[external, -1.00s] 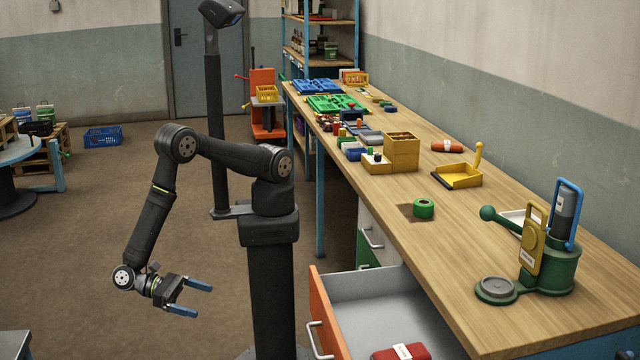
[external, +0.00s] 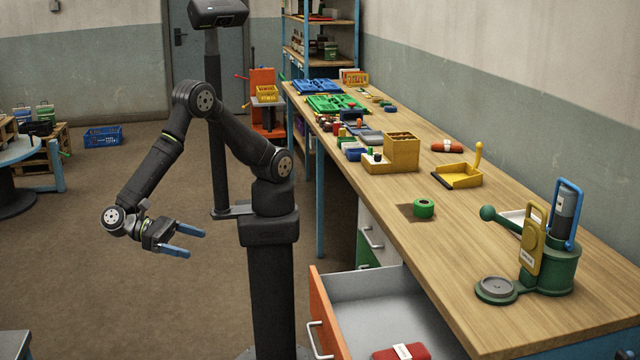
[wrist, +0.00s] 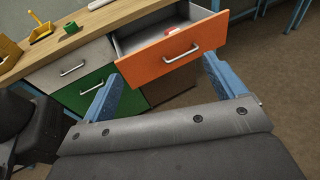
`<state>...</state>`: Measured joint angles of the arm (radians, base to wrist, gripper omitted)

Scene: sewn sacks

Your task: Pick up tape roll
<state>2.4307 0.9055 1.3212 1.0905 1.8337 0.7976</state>
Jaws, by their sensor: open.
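The green tape roll (external: 423,208) lies on a dark brown square patch on the wooden workbench, near its front edge. It also shows small in the wrist view (wrist: 70,28), at the upper left on the bench top. My gripper (external: 188,241) is open and empty. It hangs in the air over the floor, left of the bench and well apart from the tape roll. In the wrist view its two blue fingers (wrist: 165,84) are spread wide, with the drawer fronts beyond them.
An open orange-fronted drawer (external: 320,318) juts from the bench, with a red item (external: 402,352) inside. A yellow box (external: 401,151) and a yellow dustpan (external: 459,176) stand behind the roll. A green device (external: 548,265) stands to its right. Bench top around the roll is clear.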

